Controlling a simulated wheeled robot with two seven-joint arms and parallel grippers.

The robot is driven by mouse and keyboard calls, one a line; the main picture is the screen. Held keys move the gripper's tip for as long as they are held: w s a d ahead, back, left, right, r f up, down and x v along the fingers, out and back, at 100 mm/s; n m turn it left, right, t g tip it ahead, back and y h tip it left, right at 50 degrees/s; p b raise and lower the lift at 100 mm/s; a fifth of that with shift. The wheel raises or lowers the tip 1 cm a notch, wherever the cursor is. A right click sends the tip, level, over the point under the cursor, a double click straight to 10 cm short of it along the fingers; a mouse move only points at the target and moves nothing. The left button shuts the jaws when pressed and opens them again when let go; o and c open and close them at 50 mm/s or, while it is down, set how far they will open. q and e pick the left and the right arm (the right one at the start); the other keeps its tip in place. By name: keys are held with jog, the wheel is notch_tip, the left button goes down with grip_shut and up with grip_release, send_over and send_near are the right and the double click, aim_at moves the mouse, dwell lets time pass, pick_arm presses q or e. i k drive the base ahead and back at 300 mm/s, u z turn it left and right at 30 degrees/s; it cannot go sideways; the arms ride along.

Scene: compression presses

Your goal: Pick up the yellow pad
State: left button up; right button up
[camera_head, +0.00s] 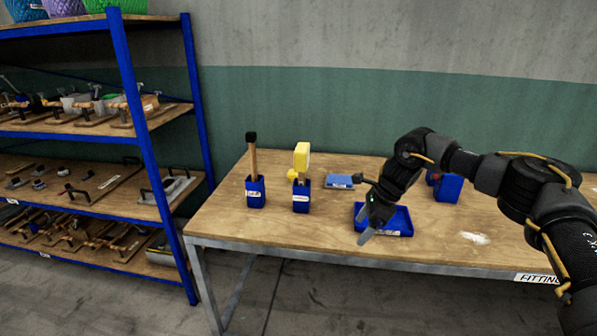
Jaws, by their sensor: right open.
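A yellow pad (302,158) stands upright in a small blue holder (301,200) on the wooden workbench. Another small yellow piece (291,184) shows just left of the holder; I cannot tell what it is. My right gripper (365,237) points down over the front of a blue tray (398,222), to the right of the pad and apart from it. It is open, with nothing seen between its fingers. My left gripper is not in view.
A second blue holder (255,193) with a wooden-handled tool stands left on the workbench (225,221). A blue flat item (340,181) lies behind. A blue box (448,188) stands right. A blue-framed shelf (143,140) stands left. The bench front between holders and tray is clear.

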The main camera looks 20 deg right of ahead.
aim_at(291, 175)
jog(key=u, duration=0.05)
jog(key=i, duration=1.7)
